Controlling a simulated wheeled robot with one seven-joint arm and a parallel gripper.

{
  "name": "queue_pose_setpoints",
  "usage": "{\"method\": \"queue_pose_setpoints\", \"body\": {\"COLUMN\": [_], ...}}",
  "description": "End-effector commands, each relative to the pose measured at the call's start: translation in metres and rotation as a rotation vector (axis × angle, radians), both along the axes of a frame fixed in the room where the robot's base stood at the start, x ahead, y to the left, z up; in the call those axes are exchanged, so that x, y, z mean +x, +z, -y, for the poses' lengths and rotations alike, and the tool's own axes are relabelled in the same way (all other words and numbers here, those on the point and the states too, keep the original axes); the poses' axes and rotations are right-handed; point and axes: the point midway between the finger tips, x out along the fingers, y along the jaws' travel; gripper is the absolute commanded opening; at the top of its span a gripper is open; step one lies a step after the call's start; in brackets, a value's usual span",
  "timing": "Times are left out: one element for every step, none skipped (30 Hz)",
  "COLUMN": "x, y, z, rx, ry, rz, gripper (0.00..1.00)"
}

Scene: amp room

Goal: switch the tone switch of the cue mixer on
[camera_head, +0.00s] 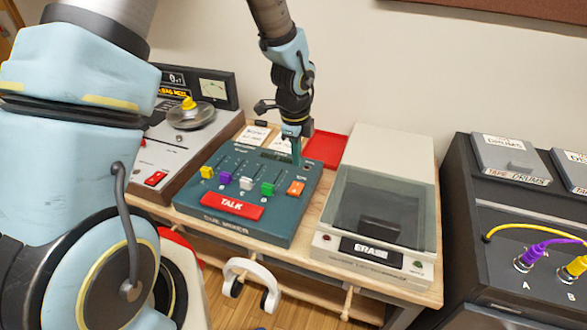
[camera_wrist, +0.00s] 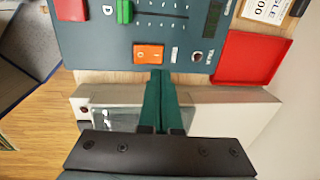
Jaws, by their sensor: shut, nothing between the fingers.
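The cue mixer (camera_head: 250,218) is a teal box on the wooden bench, with colored sliders and a red TALK button. Its orange rocker switch (camera_head: 295,188) sits at the right end of the slider row; small lettering above it is hard to read. In the wrist view the orange switch (camera_wrist: 149,53) lies just beyond the fingertips. Which side of the rocker is pressed, I cannot tell. My gripper (camera_head: 297,160) is shut and empty, pointing down over the mixer's right rear part, behind the switch. In the wrist view the green fingers (camera_wrist: 160,77) lie together; contact is not visible.
A bulk eraser (camera_head: 385,165) with a clear lid stands close on the mixer's right. Headphones (camera_head: 252,270) hang below the bench front. A patch box (camera_head: 500,280) is at right.

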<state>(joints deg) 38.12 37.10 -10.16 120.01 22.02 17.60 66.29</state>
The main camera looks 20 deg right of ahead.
Motion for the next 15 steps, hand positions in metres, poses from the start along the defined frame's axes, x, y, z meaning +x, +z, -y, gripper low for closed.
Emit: {"method": "queue_pose_setpoints", "body": {"x": [0.003,0.003,0.004,0.005,0.005,0.005,0.005,0.006,0.006,0.006,0.006,0.006,0.006,0.006,0.006], "y": [0.009,0.016,0.024,0.030,0.035,0.042,0.046,0.050,0.054,0.057,0.060,0.062,0.064,0.065,0.065], "z": [0.002,0.002,0.003,0.003,0.004,0.004,0.005,0.005,0.005,0.005,0.006,0.006,0.006,0.006,0.006], "rx": [-0.005,-0.006,-0.006,-0.005,-0.005,-0.003,-0.004,-0.003,-0.003,-0.001,-0.001,-0.002,-0.002,-0.001,-0.001], "ry": [0.003,0.002,0.002,0.002,0.002,0.001,0.001,0.001,0.001,0.001,0.000,0.000,0.000,0.000,0.000], "rz": [0.003,0.004,0.004,0.004,0.004,0.004,0.003,0.001,0.001,0.001,0.001,0.001,0.001,0.000,-0.001], "gripper": [0.00,0.00,0.00,0.00,0.00,0.00,0.00,0.00,0.00,0.00,0.00,0.00,0.00,0.00,0.00]}}
